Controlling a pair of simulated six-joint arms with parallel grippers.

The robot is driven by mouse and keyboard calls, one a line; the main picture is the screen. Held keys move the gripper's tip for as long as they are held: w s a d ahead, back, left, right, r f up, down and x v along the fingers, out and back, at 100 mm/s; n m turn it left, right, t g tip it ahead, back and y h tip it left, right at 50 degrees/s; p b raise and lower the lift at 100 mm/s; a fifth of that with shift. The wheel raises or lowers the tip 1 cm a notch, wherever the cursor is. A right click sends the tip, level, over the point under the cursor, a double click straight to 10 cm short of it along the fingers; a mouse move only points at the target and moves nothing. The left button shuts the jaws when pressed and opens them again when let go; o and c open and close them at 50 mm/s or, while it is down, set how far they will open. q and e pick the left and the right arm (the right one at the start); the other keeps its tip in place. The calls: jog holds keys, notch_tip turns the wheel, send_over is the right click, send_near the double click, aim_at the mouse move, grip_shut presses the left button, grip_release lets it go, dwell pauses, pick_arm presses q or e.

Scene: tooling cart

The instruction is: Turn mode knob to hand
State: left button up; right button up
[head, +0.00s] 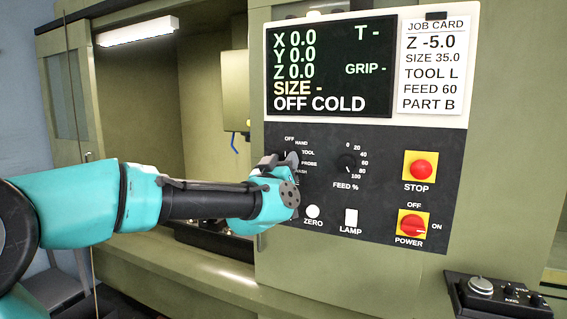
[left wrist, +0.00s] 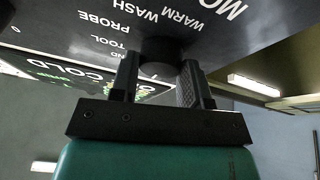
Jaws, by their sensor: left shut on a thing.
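The mode knob (left wrist: 160,52) is a dark round knob on the black control panel. In the left wrist view it sits between the two fingers of my left gripper (left wrist: 158,72), which is shut on it. In the head view my left gripper (head: 281,163) is against the panel and hides most of the knob, so I cannot tell where its pointer is. The labels OFF, HAND, TOOL, PROBE and WASH show beside it. The display (head: 328,72) reads OFF COLD. My right gripper is not in view.
To the right on the panel are the feed knob (head: 347,164), the red stop button (head: 421,169) and the red power switch (head: 411,225). The zero button (head: 312,212) and lamp switch (head: 351,217) are below my gripper's right. A pendant (head: 497,297) rests at lower right.

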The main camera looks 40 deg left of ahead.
pick_arm(q)
jog(key=shift+m+h, duration=0.4)
jog(key=shift+m, duration=0.3)
jog(key=shift+a+m+h, duration=0.1)
jog(key=shift+m+h, duration=0.95)
jog(key=shift+m, duration=1.15)
jog(key=shift+m+h, duration=1.05)
jog(key=shift+m, duration=1.15)
jog(key=o, duration=0.9)
jog(key=shift+s, duration=0.2)
